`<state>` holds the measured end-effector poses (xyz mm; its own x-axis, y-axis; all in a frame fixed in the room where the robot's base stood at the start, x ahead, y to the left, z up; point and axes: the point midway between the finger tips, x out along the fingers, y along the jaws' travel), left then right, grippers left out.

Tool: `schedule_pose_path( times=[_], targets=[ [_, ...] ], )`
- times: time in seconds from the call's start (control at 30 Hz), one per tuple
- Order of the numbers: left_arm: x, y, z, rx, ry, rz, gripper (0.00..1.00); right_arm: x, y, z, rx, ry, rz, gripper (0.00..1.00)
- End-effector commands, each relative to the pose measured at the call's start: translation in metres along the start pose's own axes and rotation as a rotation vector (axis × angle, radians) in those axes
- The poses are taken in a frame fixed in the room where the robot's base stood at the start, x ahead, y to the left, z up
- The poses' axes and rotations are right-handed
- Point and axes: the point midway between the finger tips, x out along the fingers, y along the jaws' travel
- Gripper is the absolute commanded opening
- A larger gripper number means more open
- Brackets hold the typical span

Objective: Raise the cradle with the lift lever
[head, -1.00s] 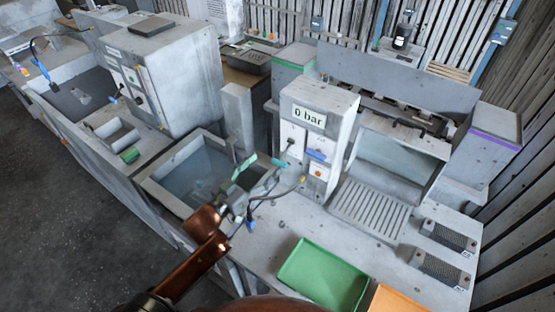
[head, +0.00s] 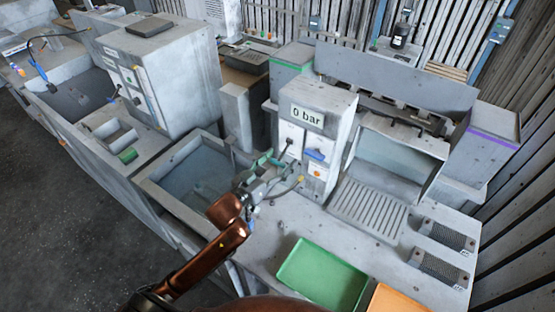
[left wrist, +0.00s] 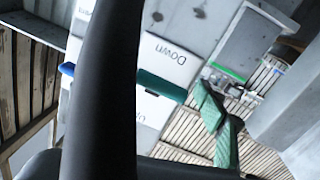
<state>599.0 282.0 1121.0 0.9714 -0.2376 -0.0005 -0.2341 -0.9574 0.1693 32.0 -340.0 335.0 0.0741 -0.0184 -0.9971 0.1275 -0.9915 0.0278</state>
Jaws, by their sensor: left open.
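In the left wrist view the panel (left wrist: 160,62) carries "Down" and a partly covered second label, upside down; the blue handle (left wrist: 68,68) shows at left. My left gripper (head: 268,165) is open and empty, with green fingertips just left of the black lever. The cradle cannot be made out clearly; the basin (head: 163,160) is partly hidden.
A green tray (head: 320,278) and an orange tray (head: 398,298) lie at the bench front. A slotted grate (head: 368,206) and two mesh pads (head: 447,236) lie to the right. A tall grey cabinet (head: 175,70) stands left of the basin.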

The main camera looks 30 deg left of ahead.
Motion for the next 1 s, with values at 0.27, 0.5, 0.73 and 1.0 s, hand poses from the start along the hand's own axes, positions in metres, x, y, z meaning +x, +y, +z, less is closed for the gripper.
schedule_pose_path(
  times=[0.27, 0.5, 0.73, 1.0],
  targets=[
    [-0.0006, -0.0006, -0.0003, 0.001, 0.0, -0.001, 0.53, 0.0, 0.0, 0.0, 0.0, 0.0, 0.0, 0.0],
    [-0.0008, -0.0008, -0.0003, 0.001, 0.0, -0.002, 0.36, 0.0, 0.0, 0.0, 0.0, 0.0, 0.0, 0.0],
    [-0.0008, -0.0011, -0.0004, 0.002, 0.0, -0.002, 0.2, 0.0, -0.0001, 0.0, 0.0, 0.0, 0.0, 0.0],
    [-0.001, -0.0017, -0.0003, 0.002, 0.0, -0.004, 0.03, 0.0, -0.0001, -0.0001, 0.0, 0.0, 0.0, 0.0]
  ],
)
